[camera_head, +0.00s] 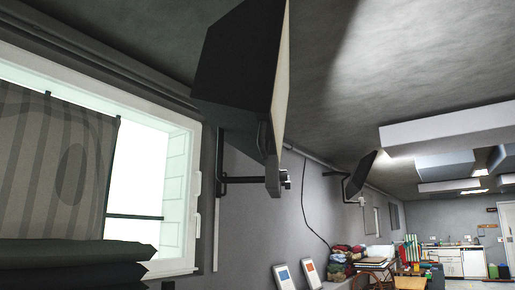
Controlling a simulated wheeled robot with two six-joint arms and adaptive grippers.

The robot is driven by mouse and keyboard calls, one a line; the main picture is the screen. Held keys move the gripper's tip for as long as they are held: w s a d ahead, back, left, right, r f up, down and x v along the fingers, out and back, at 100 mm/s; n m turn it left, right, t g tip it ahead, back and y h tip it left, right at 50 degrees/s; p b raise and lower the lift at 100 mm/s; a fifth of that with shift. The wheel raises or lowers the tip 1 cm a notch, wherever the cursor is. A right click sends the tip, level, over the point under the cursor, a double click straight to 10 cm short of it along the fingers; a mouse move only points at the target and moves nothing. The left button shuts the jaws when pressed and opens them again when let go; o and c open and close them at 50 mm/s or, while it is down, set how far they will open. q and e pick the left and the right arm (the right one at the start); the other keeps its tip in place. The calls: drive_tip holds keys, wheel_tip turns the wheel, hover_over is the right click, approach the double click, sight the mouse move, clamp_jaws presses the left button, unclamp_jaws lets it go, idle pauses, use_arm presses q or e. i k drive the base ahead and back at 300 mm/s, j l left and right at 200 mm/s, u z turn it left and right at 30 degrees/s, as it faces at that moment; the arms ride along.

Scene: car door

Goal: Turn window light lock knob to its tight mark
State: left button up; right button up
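A window (185,150) with a white frame is at the left. A striped grey cloth (60,155) covers its left part, and bright light shows through the uncovered right part. A white handle (197,188) sits on the right side of the frame. I cannot make out a lock knob or a tight mark. Neither of my grippers is in view.
A large black panel (235,60) hangs on a wall bracket (240,180) right of the window. Dark stacked padded shapes (75,265) fill the lower left. Framed boards (286,277), folded cloths (343,258) and a kitchen counter (450,262) stand farther back.

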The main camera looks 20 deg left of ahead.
sight(285, 183)
drive_tip(key=i+l+u, duration=0.3)
drive_tip(key=l+u, duration=0.25)
drive_tip(key=i+l+u, duration=0.15)
drive_tip(key=l+u, duration=0.15)
